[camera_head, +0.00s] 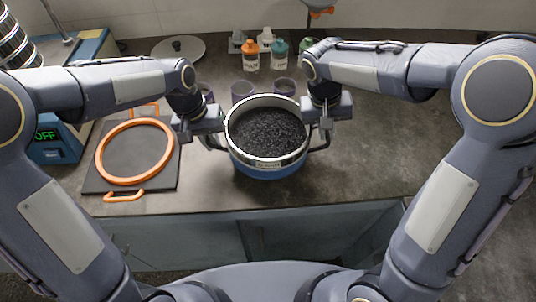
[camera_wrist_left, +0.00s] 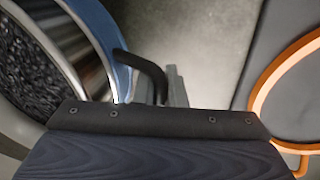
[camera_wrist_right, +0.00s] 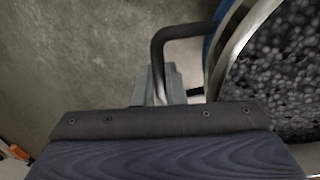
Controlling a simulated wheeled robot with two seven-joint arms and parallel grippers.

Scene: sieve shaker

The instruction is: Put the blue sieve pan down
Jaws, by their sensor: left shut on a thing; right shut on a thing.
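The blue sieve pan (camera_head: 270,172) is full of dark granules (camera_head: 268,133) and has a metal rim and a black handle on each side. It looks level over the counter near the front edge; I cannot tell whether its base touches the counter. My left gripper (camera_head: 211,139) is shut on its left handle, which also shows in the left wrist view (camera_wrist_left: 146,69). My right gripper (camera_head: 324,136) is shut on its right handle, seen in the right wrist view (camera_wrist_right: 178,33). The pan's underside is hidden.
A dark square plate (camera_head: 160,178) with an orange ring (camera_head: 101,160) lies left of the pan. A blue machine (camera_head: 55,150) reading OFF stands further left. Several purple cups (camera_head: 242,89) and bottles (camera_head: 251,58) stand behind the pan. Counter right of it (camera_head: 385,150) is clear.

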